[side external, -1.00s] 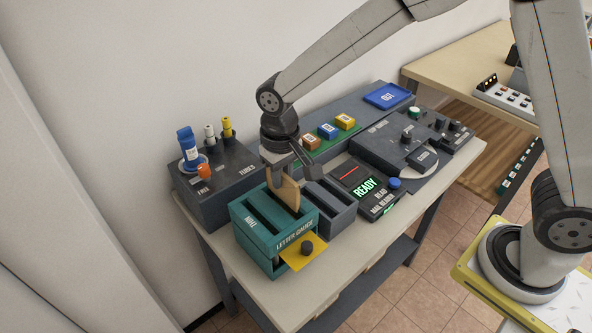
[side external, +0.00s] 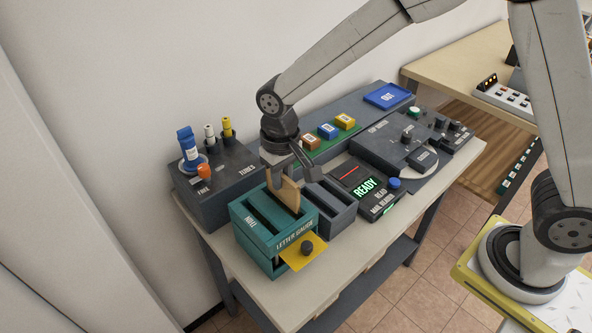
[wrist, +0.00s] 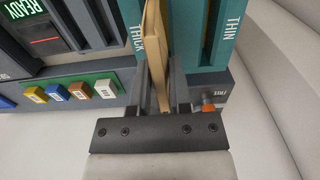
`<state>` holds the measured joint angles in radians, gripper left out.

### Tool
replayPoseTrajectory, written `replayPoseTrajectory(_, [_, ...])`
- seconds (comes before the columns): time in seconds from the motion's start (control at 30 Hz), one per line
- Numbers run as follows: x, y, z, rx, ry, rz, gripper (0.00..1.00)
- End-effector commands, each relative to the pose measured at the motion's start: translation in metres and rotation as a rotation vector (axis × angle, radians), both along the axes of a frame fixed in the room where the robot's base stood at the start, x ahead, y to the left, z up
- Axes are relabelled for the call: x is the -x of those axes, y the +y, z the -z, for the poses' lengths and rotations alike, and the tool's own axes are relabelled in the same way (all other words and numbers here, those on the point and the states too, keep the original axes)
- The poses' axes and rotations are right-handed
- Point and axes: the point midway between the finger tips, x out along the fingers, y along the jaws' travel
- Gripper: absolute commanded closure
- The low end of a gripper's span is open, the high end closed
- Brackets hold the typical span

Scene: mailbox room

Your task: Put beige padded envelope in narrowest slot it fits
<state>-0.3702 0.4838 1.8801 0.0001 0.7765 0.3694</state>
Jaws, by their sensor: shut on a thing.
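The beige padded envelope (side external: 288,194) stands on edge in my gripper (side external: 294,174), over the teal letter gauge (side external: 257,240). Its lower edge is at the gauge's back slot, on the side next to the grey bins; I cannot tell how deep it reaches. In the wrist view my gripper (wrist: 161,88) is shut on the envelope (wrist: 155,50), one finger on each side. The envelope lies beside the THICK label there. The THIN slot (wrist: 210,32) is to its right and looks empty. The envelope hides most of the slot under it.
A yellow plate with a black knob (side external: 307,247) sticks out of the gauge's front. Grey slotted bins (side external: 333,208) stand close beside the gauge, then a mail reader (side external: 371,192) showing READY. A dark tubes box (side external: 225,168) stands behind left. A blue OUT tray (side external: 387,95) lies at the far back.

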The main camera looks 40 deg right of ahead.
Motion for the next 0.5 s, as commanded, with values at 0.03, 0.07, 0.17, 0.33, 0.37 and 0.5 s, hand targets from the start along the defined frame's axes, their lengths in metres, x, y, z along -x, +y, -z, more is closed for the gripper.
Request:
replayPoseTrajectory(0.03, [0.000, 0.000, 0.001, 0.000, 0.001, 0.000, 1.00])
replayPoseTrajectory(0.07, [0.000, 0.000, 0.002, 0.000, 0.001, 0.000, 1.00])
replayPoseTrajectory(0.17, [0.000, 0.000, 0.004, 0.001, 0.001, 0.000, 1.00])
replayPoseTrajectory(0.33, [0.000, 0.000, 0.008, 0.001, 0.001, 0.000, 1.00])
replayPoseTrajectory(0.37, [0.000, 0.000, 0.009, 0.000, 0.001, 0.000, 1.00])
replayPoseTrajectory(0.5, [0.000, 0.000, 0.012, 0.000, 0.001, 0.000, 1.00])
